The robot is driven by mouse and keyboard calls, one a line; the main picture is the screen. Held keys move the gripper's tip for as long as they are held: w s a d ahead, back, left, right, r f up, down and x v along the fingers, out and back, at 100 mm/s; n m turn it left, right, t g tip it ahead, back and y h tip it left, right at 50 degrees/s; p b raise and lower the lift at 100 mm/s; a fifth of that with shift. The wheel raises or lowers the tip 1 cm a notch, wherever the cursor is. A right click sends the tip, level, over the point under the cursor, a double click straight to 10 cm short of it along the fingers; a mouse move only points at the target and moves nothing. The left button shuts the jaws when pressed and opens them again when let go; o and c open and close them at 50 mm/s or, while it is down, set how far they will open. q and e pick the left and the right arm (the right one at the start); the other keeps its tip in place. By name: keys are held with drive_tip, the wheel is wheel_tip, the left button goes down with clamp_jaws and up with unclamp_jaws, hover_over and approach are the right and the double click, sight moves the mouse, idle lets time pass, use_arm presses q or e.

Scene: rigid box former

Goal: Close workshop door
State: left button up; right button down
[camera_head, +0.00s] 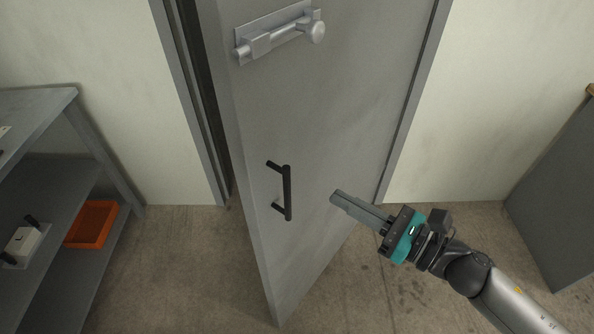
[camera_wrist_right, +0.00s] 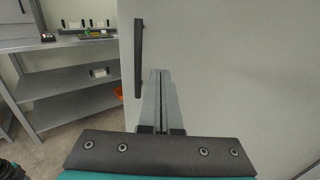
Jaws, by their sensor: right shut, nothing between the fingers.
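The grey workshop door (camera_head: 330,120) stands ajar in the head view, its free edge swung out toward me and a dark gap at its left by the frame. It carries a black bar handle (camera_head: 287,192) and a silver bolt latch (camera_head: 278,34) above. My right gripper (camera_head: 335,196) is shut and empty, to the right of the handle and in front of the door face. Whether it touches the door I cannot tell. In the right wrist view the shut fingers (camera_wrist_right: 160,75) point at the door (camera_wrist_right: 235,70), with the handle (camera_wrist_right: 138,55) to their left.
A grey shelf unit (camera_head: 68,92) stands at the left with an orange bin (camera_head: 92,224) on its lower shelf. A grey cabinet (camera_head: 560,190) stands at the right. The concrete floor (camera_head: 165,275) between shelf and door is clear.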

sight(296, 174)
drive_tip(key=p+x, duration=0.1)
drive_tip(key=x, duration=0.9)
drive_tip(key=shift+w+a+p, duration=0.25)
drive_tip(key=shift+a+p, duration=0.05)
